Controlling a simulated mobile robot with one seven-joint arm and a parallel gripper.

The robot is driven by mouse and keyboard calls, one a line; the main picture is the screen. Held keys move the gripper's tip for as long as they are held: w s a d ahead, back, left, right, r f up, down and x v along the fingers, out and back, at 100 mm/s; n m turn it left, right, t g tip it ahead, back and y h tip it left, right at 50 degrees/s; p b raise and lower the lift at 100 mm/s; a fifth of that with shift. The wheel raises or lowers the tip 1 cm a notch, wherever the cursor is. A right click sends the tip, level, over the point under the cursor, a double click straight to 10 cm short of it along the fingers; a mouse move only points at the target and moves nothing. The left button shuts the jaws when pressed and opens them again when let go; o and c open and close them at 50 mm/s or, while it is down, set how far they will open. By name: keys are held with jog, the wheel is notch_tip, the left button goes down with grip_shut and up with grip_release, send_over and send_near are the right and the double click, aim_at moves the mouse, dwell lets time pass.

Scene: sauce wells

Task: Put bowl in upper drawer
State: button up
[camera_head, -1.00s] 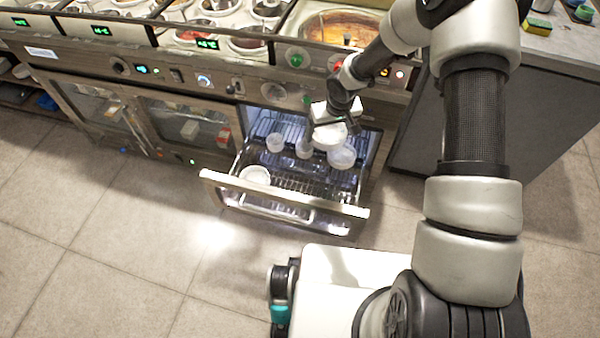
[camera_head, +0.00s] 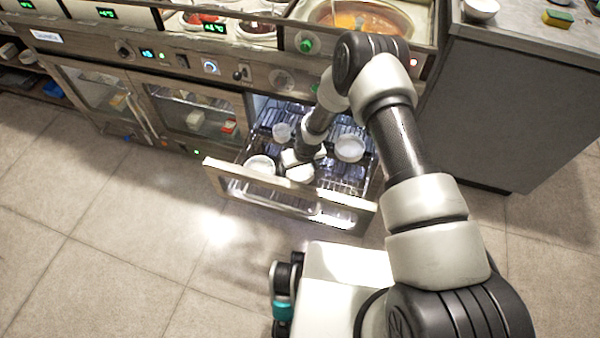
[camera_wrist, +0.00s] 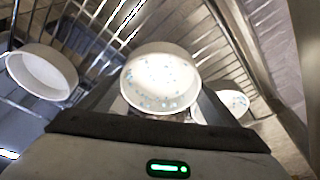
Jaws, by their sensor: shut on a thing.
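A white bowl with blue specks inside (camera_wrist: 160,78) is between my gripper's fingers in the wrist view. My gripper (camera_wrist: 155,100) is shut on it. In the head view my gripper (camera_head: 298,168) is down inside the pulled-out drawer (camera_head: 290,196), and my wrist hides the held bowl there. I cannot tell whether the bowl touches the drawer's wire rack. The drawer is lit inside.
Other white bowls stand in the drawer: one at left (camera_head: 260,165), one at right (camera_head: 349,148) and a smaller one behind (camera_head: 282,131). The counter with sauce wells (camera_head: 365,20) is above. A grey cabinet (camera_head: 500,110) stands at right.

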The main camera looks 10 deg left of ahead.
aim_at(300, 171)
jog(key=shift+f, duration=1.35)
